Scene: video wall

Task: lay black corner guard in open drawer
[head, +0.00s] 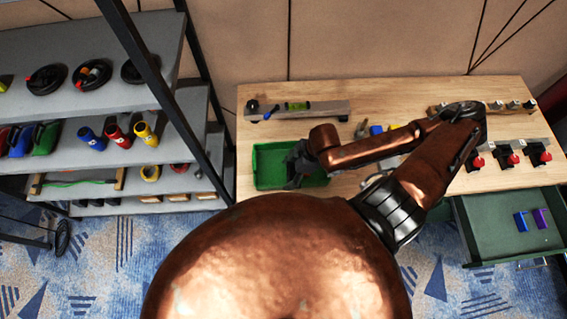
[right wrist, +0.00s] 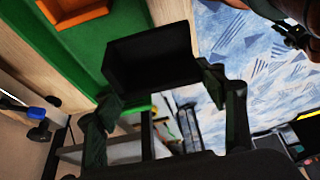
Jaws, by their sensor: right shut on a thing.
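The black corner guard (right wrist: 150,58) is a dark, angled piece between the two fingers of my right gripper (right wrist: 160,95) in the right wrist view. That gripper is shut on it. In the head view my right gripper (head: 298,165) is over the green tray (head: 262,168), and the dark guard is hard to tell from the fingers. The open drawer (head: 500,241) is a green drawer pulled out below the table's right side. It holds a blue piece (head: 521,221) and a purple piece (head: 540,218). My left gripper is not in view.
An orange piece (right wrist: 72,10) lies in the tray in the wrist view. A level on a rail (head: 297,110) is at the table's back. Several black and red clamps (head: 507,154) stand above the drawer. A shelf rack (head: 120,100) is at left. The drawer's left part is clear.

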